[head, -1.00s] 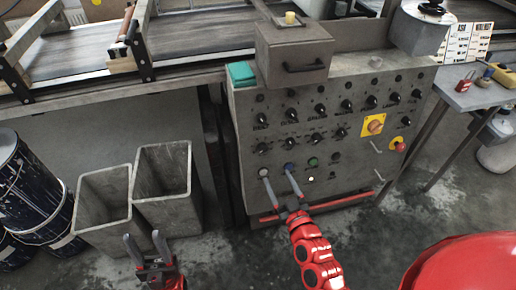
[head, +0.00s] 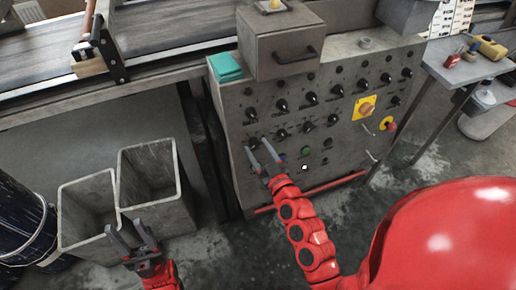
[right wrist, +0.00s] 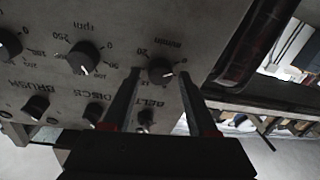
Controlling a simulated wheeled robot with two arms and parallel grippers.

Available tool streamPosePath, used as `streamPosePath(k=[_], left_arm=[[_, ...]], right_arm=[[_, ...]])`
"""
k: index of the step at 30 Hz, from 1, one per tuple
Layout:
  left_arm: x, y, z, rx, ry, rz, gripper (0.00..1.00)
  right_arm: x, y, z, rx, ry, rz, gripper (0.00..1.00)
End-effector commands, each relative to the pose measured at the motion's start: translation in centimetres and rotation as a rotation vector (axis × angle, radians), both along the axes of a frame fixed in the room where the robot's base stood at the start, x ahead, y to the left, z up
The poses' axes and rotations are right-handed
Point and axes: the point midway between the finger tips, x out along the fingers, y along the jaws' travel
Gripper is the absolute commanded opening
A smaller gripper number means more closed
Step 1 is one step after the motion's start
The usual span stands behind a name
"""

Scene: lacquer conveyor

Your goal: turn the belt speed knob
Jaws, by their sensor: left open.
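The belt speed knob (right wrist: 160,70) is a black round knob with a white pointer, by the inverted word BELT and a scale marked m/min in the right wrist view. In the head view the knob (head: 253,143) sits at the left end of the panel's second knob row. My right gripper (head: 257,147) is open, its fingertips at this knob. In the right wrist view the fingertips of this gripper (right wrist: 160,74) lie on either side of the knob, with gaps visible; depth is unclear. My left gripper (head: 127,227) is open and empty, low in front of the bins.
The grey control panel (head: 340,160) carries several similar black knobs, a green button (head: 305,150) and a yellow-backed rotary switch (head: 366,109). A red rail runs along its bottom. Two grey bins (head: 180,190) stand left of it. A side table (head: 460,70) is at the right.

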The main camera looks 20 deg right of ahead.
Motion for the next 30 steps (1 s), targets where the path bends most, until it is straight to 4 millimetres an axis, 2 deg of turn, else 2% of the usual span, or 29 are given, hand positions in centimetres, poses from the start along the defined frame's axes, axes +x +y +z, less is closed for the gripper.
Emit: streamPosePath(k=[1, 9, 20, 30], left_arm=[[0.0, 0.0, 0.0, 0.0, 0.0, 0.0, 0.5], [0.0, 0.0, 0.0, 0.0, 0.0, 0.0, 0.5], [0.0, 0.0, -0.07, 0.0, 0.0, 0.0, 0.5], [0.0, 0.0, -0.4, 0.0, 0.0, 0.0, 0.5]], right_arm=[[0.0, 0.0, 0.0, 0.0, 0.0, 0.0, 0.48], [-0.01, 0.01, -0.01, 0.0, 0.0, 0.0, 0.0], [-0.01, 0.03, -0.05, 0.031, 0.001, -0.006, 0.0], [-0.04, 0.17, -0.16, 0.232, 0.009, -0.041, 0.0]])
